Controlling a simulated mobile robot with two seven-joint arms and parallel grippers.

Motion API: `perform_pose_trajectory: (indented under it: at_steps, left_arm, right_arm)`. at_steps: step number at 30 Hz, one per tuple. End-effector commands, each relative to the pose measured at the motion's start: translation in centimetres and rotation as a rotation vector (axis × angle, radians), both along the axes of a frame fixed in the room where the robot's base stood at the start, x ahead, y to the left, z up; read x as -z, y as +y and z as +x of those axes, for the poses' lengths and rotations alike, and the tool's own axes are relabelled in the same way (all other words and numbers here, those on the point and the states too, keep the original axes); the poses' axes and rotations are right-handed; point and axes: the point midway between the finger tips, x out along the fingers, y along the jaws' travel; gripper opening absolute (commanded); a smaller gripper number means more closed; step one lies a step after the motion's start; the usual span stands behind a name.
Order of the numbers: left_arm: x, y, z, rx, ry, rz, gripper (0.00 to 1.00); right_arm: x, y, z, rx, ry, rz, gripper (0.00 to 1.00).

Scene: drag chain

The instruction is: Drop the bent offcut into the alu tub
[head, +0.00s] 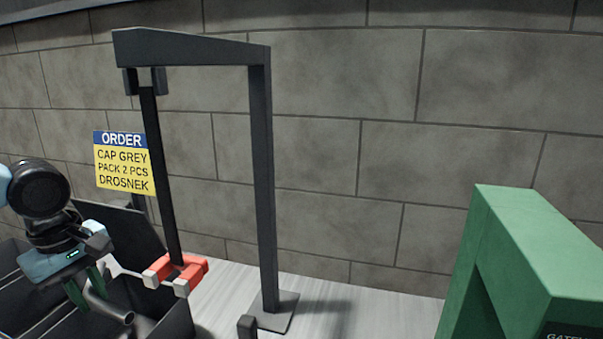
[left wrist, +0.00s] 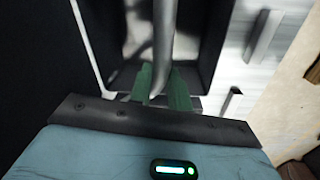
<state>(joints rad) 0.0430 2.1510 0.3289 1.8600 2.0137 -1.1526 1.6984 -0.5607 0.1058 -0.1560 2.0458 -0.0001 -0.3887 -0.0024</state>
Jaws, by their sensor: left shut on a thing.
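My left gripper (head: 88,291) has green fingers and is shut on the bent offcut (head: 113,308), a grey curved tube. It holds the tube over dark open bins at the lower left. In the left wrist view the gripper (left wrist: 160,88) has a finger on each side of the offcut (left wrist: 165,35), which extends over a dark-walled bin (left wrist: 207,40) with a paler floor. The offcut appears above the bin, but its clearance from the walls is unclear. I cannot tell which bin is the alu tub. My right gripper is not in view.
A dark gantry post (head: 264,190) stands right of the bins; a red clamp-like piece (head: 180,271) with pale ends hangs from its bar beside them. A yellow order sign (head: 124,164) is behind. A green frame (head: 520,250) stands at right, with clear pale surface between.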

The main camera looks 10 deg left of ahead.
Motion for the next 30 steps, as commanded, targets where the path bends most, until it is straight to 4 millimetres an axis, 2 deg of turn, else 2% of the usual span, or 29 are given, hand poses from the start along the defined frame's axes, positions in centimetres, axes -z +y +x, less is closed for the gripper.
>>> perform_pose_trajectory:
  at_steps: [3, 10, 11, 16, 25, 30]
  left_arm:
    - [0.6, 0.0, 0.0, 0.000, -0.001, 0.000, 0.00]
    - [0.5, 0.0, 0.0, 0.000, -0.002, -0.001, 0.00]
    - [0.5, 0.0, 0.0, 0.000, -0.002, -0.001, 0.21]
    - [0.5, 0.0, 0.0, 0.001, -0.001, 0.000, 0.44]
    - [0.4, 0.0, 0.0, 0.001, -0.001, 0.000, 0.44]
    - [-1.4, 0.0, -0.1, 0.001, -0.006, -0.001, 0.44]
  right_arm:
    - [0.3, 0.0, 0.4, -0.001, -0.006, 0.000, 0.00]
    - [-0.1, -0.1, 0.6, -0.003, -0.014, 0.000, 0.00]
    - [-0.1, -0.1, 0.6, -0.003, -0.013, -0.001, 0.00]
    - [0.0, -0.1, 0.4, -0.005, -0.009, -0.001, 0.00]
    - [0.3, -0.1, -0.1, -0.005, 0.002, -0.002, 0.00]
    - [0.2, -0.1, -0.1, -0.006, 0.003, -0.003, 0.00]
